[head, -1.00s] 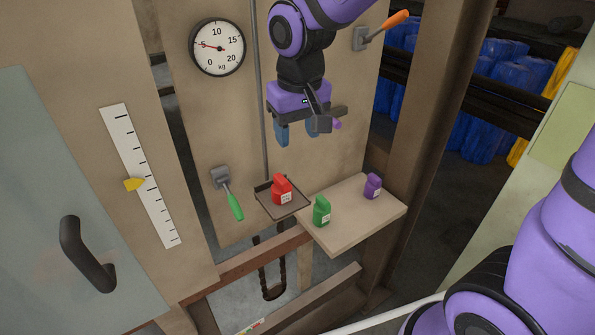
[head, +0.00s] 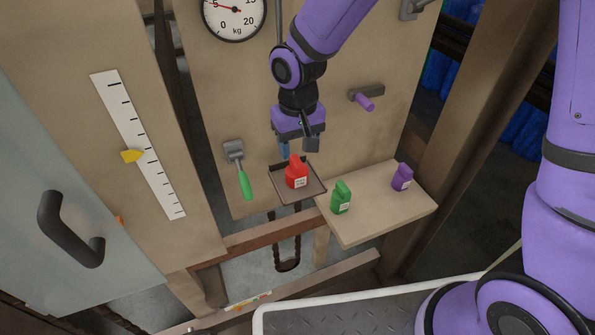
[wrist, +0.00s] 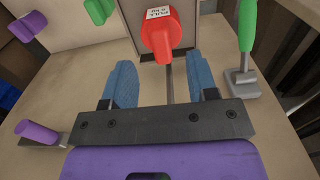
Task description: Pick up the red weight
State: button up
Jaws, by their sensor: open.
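The red weight (head: 297,175) stands on a small dark tray (head: 311,192) hung in front of the beige panel. It has a white label and also shows in the wrist view (wrist: 160,38). My gripper (head: 298,149) is just above and behind it in the head view. In the wrist view my gripper (wrist: 167,82) has its two blue fingers spread apart, with nothing between them. The red weight lies beyond the fingertips, roughly in line with the gap.
A green weight (head: 341,198) and a purple weight (head: 402,177) stand on the beige shelf (head: 370,220) to the right. A green-handled lever (head: 244,182) is left of the tray. A purple-handled lever (head: 366,100) is on the panel. A dial (head: 234,12) is above.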

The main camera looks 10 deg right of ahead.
aim_at(297, 160)
jog(key=shift+w+a+f, duration=0.1)
jog(key=shift+f, duration=1.25)
jog(key=shift+w+f, duration=0.1)
jog(key=shift+f, duration=1.2)
jog(key=shift+c, duration=0.2)
grip_shut()
